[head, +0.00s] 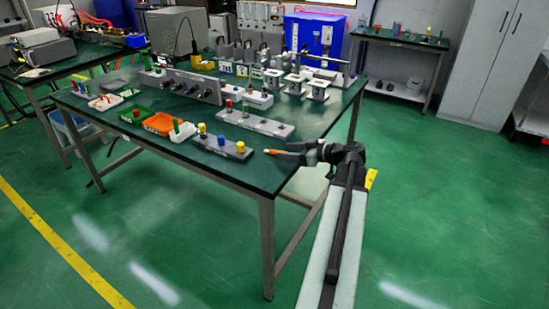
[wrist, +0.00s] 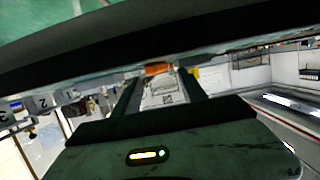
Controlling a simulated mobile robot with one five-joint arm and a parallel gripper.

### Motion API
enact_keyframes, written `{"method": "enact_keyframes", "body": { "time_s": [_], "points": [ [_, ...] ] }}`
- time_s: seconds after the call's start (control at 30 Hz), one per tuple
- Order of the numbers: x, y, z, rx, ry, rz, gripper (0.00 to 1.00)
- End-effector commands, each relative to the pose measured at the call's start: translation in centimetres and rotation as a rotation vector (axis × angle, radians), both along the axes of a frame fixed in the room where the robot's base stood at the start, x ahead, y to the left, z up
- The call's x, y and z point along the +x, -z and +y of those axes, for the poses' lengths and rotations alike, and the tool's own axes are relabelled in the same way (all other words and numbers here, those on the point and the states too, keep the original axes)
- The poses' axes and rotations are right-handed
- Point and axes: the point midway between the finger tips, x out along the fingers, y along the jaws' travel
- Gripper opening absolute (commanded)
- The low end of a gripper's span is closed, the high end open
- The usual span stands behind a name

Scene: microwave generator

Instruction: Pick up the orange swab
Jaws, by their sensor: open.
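My gripper (head: 302,151) is at the table's right edge, close to the swab's right end. In the wrist view the swab (wrist: 158,69) shows as an orange piece past the fingertips of my gripper (wrist: 158,77), in line with the gap. The fingers are apart with nothing held between them. Whether the fingers touch the swab cannot be told.
A grey block with coloured knobs (head: 222,146) stands just left of the swab. An orange tray (head: 160,124) and a long grey block (head: 262,124) sit further back. Small stands (head: 316,89) fill the back right.

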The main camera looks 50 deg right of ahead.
Motion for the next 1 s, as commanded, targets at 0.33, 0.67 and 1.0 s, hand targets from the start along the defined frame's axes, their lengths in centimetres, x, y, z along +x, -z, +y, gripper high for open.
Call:
{"method": "enact_keyframes", "body": {
  "time_s": [0.33, 0.67, 1.0],
  "points": [
    [2.6, 1.0, 0.6, 0.0, -0.001, 0.0, 0.5],
    [2.6, 1.0, 0.7, 0.0, -0.002, 0.001, 0.0],
    [2.7, -0.2, 0.7, 0.0, -0.002, 0.001, 0.0]
  ]
}}
